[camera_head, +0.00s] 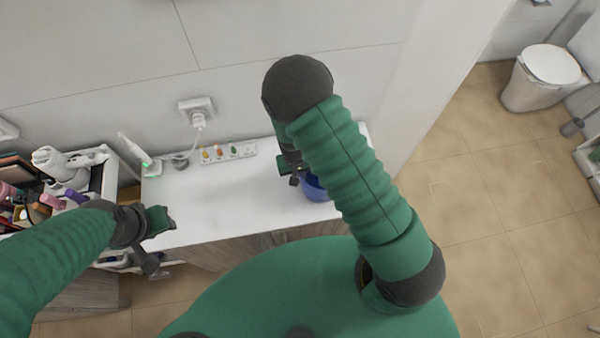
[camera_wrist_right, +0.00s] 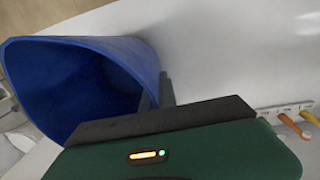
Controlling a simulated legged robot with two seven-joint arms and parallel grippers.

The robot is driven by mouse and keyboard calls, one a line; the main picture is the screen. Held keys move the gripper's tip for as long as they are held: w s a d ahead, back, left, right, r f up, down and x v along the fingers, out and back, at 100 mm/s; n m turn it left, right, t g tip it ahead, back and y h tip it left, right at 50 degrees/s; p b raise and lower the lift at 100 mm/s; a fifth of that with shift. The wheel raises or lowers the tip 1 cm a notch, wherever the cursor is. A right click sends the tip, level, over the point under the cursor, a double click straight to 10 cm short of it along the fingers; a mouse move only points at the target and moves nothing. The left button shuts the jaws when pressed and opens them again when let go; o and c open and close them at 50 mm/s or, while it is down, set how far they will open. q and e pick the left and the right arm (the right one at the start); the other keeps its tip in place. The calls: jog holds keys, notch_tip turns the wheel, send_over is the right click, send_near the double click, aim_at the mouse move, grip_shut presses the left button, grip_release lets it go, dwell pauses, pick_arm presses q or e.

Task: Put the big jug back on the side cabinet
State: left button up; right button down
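The big jug (camera_head: 316,188) is blue and shows at the right part of the white side cabinet top (camera_head: 225,205), partly hidden behind my right arm. In the right wrist view the jug (camera_wrist_right: 75,75) fills the left side, its wide mouth toward the camera. My right gripper (camera_head: 292,176) is right beside the jug, on its left in the head view. Its dark front edge overlaps the jug's wall in the wrist view; its grip is hidden. I cannot tell whether the jug touches the top. My left gripper (camera_head: 160,220) is over the cabinet's left front corner, away from the jug; its opening is unclear.
A white electric toothbrush (camera_head: 140,153) stands at the back left. A crowded cosmetics cart (camera_head: 75,180) is at the left. The middle of the top is clear.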

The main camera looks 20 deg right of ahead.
jog(key=shift+w+f, duration=0.2)
jog(key=shift+f, duration=0.1)
jog(key=c, duration=1.7)
grip_release()
jog(key=shift+s+r, duration=0.1)
jog(key=shift+s, duration=0.1)
